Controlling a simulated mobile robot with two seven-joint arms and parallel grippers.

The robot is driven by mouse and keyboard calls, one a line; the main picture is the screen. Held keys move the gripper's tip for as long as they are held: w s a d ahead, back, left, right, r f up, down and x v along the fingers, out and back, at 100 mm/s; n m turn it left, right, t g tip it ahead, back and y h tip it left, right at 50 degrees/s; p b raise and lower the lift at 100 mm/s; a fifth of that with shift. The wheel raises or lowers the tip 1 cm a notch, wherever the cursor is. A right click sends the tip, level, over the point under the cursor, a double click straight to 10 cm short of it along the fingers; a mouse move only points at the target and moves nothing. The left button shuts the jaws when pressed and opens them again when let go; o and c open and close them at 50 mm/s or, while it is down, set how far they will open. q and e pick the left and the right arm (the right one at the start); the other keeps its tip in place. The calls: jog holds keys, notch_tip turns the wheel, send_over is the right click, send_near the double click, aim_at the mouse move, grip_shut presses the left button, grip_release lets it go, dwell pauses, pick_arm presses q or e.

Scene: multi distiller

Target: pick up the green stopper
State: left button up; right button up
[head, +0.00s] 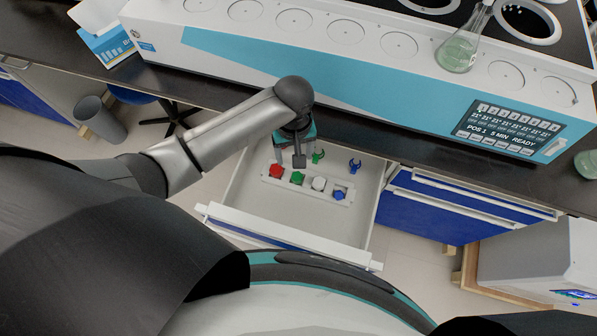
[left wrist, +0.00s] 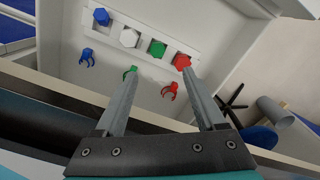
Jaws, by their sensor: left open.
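The green stopper (head: 297,177) sits in a white rack (head: 308,187) inside the open drawer, between the red stopper (head: 276,171) and the white stopper (head: 319,184). The blue stopper (head: 339,195) is at the rack's right end. In the left wrist view the green stopper (left wrist: 157,48) lies just beyond the fingertips, roughly centred between them. My left gripper (head: 289,158) is open and empty, reaching down over the drawer near the rack's red and green end. It also shows in the left wrist view (left wrist: 160,78). My right gripper is not in view.
A green clip (head: 317,157), a blue clip (head: 355,165) and a red clip (left wrist: 169,91) lie in the drawer beside the rack. The drawer front (head: 290,238) is pulled out. The bench with the distiller (head: 330,70) and a flask (head: 459,48) stands behind.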

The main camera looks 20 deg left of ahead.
pick_arm(q)
jog(key=b, duration=0.2)
send_over(297, 178)
jog(key=f, duration=0.4)
jog(key=shift+a+f, duration=0.25)
jog(key=shift+a, duration=0.05)
notch_tip(297, 178, down, 2)
jog(key=shift+w+f, duration=0.1)
jog(key=shift+f+b, duration=0.4)
jog(key=f, duration=0.1)
jog(key=f+b, duration=0.2)
jog(key=f, duration=0.1)
jog(key=shift+d+f, duration=0.1)
jog(key=shift+d, duration=0.2)
jog(key=shift+f+b, duration=0.25)
jog(key=shift+b, duration=0.1)
jog(key=shift+f, duration=0.15)
jog(key=shift+c, duration=1.1)
jog(key=c, duration=0.9)
grip_shut()
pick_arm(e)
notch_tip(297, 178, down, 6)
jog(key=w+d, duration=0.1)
